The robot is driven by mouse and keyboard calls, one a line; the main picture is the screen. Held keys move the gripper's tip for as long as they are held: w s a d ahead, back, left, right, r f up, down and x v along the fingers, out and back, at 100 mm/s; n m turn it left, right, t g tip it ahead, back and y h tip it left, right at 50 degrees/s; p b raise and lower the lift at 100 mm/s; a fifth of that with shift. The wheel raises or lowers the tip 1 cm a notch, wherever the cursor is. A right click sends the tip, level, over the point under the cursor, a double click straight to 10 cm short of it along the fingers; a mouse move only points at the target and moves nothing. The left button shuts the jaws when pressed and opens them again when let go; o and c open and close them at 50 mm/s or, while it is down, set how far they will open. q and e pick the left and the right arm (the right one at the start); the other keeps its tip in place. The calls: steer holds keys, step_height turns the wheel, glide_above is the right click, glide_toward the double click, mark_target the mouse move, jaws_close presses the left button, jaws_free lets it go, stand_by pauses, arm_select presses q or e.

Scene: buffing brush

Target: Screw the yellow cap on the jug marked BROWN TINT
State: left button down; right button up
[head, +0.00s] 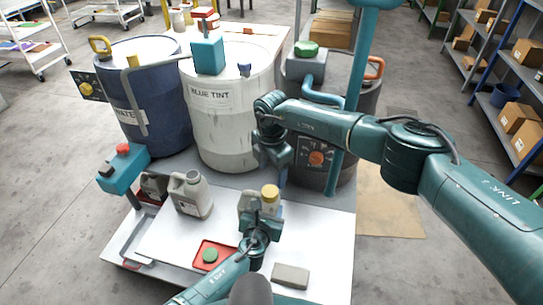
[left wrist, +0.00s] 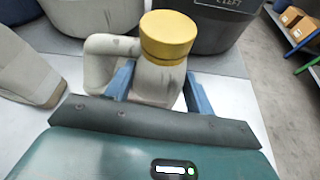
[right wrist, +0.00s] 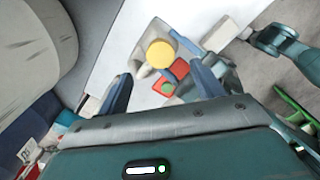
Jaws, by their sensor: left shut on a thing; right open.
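A pale jug (head: 247,201) stands on the white bench top, with a yellow cap (head: 270,193) on its neck. In the left wrist view the cap (left wrist: 168,37) sits on the jug's mouth and looks level; how tightly it is screwed cannot be told. No BROWN TINT marking is readable. My left gripper (left wrist: 158,88) is shut on the jug below the cap, one finger on each side. My right gripper (right wrist: 164,85) is open and empty, above and apart from the jug. The yellow cap (right wrist: 160,53) shows beyond its fingers in the right wrist view.
A grey jug (head: 191,196) without a cap and a darker jug (head: 153,186) stand to the left. A red tray (head: 226,247) holds a green cap (head: 210,255). A grey block (head: 290,276) lies at the front. Large drums, including BLUE TINT (head: 212,135), stand behind.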

arm_select(q)
steer(key=shift+a+f, duration=0.1)
arm_select(e)
step_height(320, 180, up, 5)
steer(key=shift+r, duration=0.1)
arm_select(q)
steer(key=shift+c, duration=2.3)
jaws_free()
steer(key=shift+s+r+p, duration=0.3)
steer(key=shift+s+p, duration=0.05)
steer(key=shift+p, duration=0.05)
steer(key=p+v, duration=0.5)
steer(key=v, duration=0.7)
steer(key=shift+s, duration=0.15)
arm_select(e)
step_height(320, 180, up, 6)
steer(key=shift+f, duration=0.25)
arm_select(q)
steer(key=shift+a, duration=0.1)
